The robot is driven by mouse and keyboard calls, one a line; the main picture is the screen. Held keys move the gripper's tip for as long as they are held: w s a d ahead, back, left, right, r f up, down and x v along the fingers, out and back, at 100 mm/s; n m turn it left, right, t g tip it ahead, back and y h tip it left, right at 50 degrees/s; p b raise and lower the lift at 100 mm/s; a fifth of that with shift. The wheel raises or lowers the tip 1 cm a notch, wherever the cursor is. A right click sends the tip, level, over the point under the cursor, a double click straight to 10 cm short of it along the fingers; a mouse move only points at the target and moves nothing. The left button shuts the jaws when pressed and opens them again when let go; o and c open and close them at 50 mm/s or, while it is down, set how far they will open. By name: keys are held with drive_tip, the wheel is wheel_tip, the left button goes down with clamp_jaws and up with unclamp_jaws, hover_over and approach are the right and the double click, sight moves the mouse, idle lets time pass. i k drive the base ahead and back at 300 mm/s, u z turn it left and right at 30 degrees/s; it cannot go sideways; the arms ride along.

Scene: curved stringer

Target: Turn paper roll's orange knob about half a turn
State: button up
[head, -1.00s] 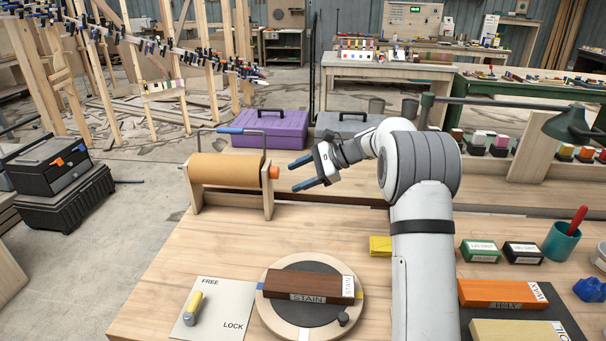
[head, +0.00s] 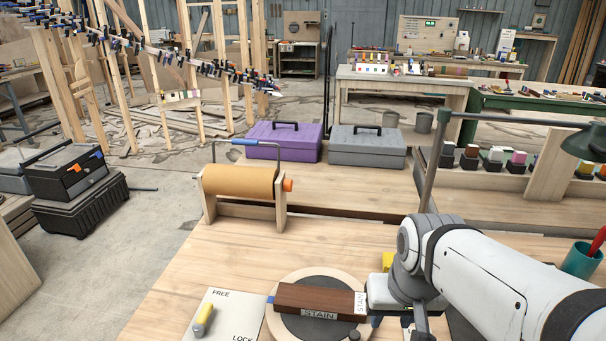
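The paper roll (head: 238,182) is a brown roll on a wooden stand at the back left of the bench. Its orange knob (head: 288,185) sticks out at the right end, clear of everything. My gripper (head: 377,320) is now low at the front, beside the right side of the turntable and well away from the knob. Only a bit of a blue finger shows below its pale body. The rest of it is hidden, so its opening cannot be told.
A round turntable (head: 278,325) carries a brown STAIN block (head: 315,298). A FREE/LOCK plate (head: 222,308) with a yellow lever lies left of it. Purple (head: 284,142) and grey (head: 367,148) cases stand behind the roll. The bench between roll and turntable is clear.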

sight(247, 182)
drive_tip(key=z, duration=1)
drive_tip(key=k, duration=1.65)
drive_tip(key=u, duration=0.65)
drive_tip(key=i, duration=1.65)
drive_tip(key=u, duration=0.05)
